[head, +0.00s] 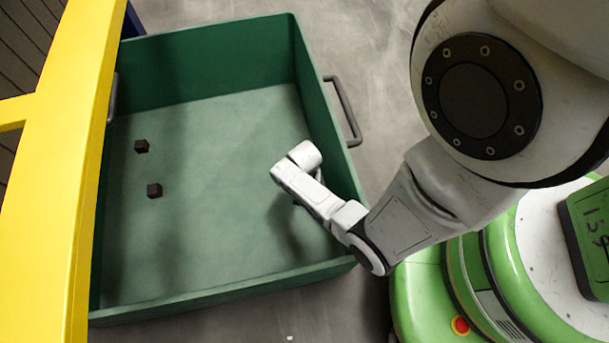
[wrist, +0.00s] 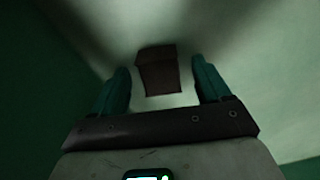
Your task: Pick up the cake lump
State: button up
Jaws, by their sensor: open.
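In the wrist view a dark brown, block-shaped cake lump (wrist: 158,76) lies on the pale green floor between the two teal fingers of my gripper (wrist: 161,66). The fingers are apart, with a gap on each side of the lump. In the head view my arm reaches into the right side of the green bin, and my gripper is mostly hidden under the wrist. That lump does not show there. Two other small dark lumps, an upper one (head: 141,146) and a lower one (head: 154,190), lie apart on the left part of the bin floor.
The green bin (head: 307,85) has upright walls all round and a grey handle (head: 343,110) on its right side. A yellow frame (head: 62,150) runs along the left. In the wrist view a bin wall (wrist: 28,75) stands at the left. The middle of the bin floor is clear.

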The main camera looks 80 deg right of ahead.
jog(key=c, duration=1.2)
jog(key=shift+r, duration=0.15)
